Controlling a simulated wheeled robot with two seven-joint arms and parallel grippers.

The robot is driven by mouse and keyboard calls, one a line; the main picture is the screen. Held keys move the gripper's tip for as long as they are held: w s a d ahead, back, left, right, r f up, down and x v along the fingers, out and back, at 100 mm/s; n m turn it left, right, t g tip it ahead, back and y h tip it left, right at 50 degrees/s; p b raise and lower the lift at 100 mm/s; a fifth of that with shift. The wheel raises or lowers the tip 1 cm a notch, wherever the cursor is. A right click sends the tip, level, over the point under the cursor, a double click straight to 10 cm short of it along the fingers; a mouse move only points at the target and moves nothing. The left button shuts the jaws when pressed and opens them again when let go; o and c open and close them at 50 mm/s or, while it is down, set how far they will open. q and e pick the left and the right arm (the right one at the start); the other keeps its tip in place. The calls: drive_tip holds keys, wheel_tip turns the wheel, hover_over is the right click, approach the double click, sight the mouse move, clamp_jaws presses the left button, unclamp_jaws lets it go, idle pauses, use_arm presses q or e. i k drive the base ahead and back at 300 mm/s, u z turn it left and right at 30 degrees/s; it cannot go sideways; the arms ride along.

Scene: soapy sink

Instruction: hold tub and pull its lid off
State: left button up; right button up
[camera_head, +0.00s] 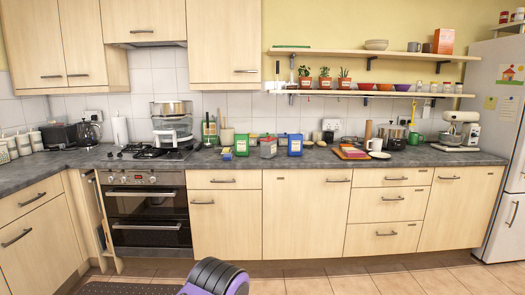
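Three small box-like tubs stand in a row on the grey countertop: a green one (242,146), a grey one with a reddish top (268,147) and a blue one (295,145). Each has a pale label on its front. They are upright and small in view, so I cannot tell which is the task's tub or whether each lid is a separate part. Neither of my grippers shows in the head view, and nothing is seen touching the tubs.
The countertop (225,160) has free room in front of the tubs. A hob with a steamer (172,124) is to the left. A cutting board (350,153), mug (374,145) and stand mixer (460,129) are to the right. A narrow panel (103,222) juts out beside the oven.

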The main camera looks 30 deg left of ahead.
sight(268, 150)
drive_tip(key=u, duration=0.75)
drive_tip(key=i, duration=0.7)
drive_tip(key=u, duration=1.05)
drive_tip(key=i, duration=1.85)
drive_tip(key=z, duration=0.8)
